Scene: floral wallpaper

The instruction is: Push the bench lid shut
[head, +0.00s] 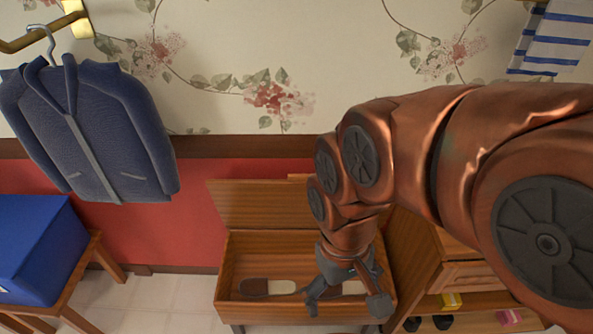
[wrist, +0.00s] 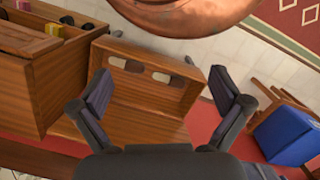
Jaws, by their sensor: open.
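The wooden bench (head: 228,270) stands against the red lower wall, with its lid (head: 258,205) raised and leaning back near the wall. In the wrist view the bench (wrist: 150,92) and its raised lid (wrist: 150,128) lie between my fingers. Two brown-and-white slippers (head: 268,287) show inside the open box. My gripper (head: 347,298) is open and empty, over the right part of the box in the head view. It also shows in the wrist view (wrist: 163,88). My arm hides the lid's right part. I cannot tell whether my gripper touches anything.
A wooden cabinet (head: 470,275) with shoes stands right of the bench. On the left, a blue box (head: 35,245) sits on a wooden stool (head: 85,268). A blue jacket (head: 95,130) hangs from a brass hook. A striped towel (head: 550,45) hangs top right. Tiled floor is clear between stool and bench.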

